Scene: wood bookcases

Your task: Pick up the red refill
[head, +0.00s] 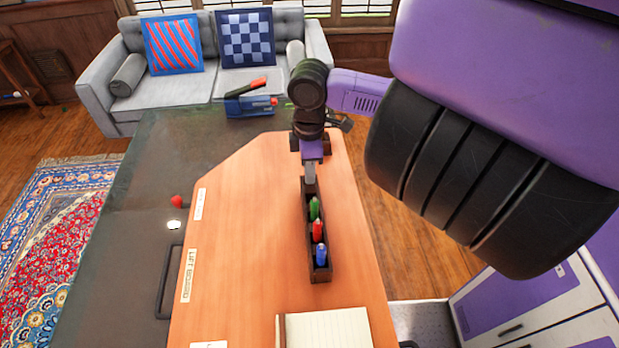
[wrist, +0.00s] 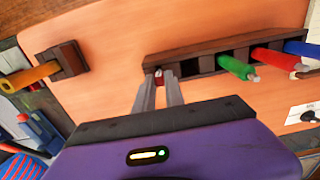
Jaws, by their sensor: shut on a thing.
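My gripper (wrist: 160,83) is at the far end of a dark wooden rack (head: 320,277), as the head view (head: 310,184) shows. Its fingers are nearly together, with a small red piece (wrist: 158,75) between the tips at the rack's end slot. I take this piece for the red refill; most of it is hidden by the fingers and the rack. The rack also holds a green item (wrist: 234,66), a larger red item (wrist: 270,58) and a blue item (wrist: 300,48) in other slots. These stand apart from my gripper.
A small holder with a yellow-orange item (wrist: 28,76) stands apart from the rack. A notepad (head: 325,328) lies at the near edge of the orange board (head: 240,240). A blue and red tool (head: 250,104) stands on the dark table. The board left of the rack is clear.

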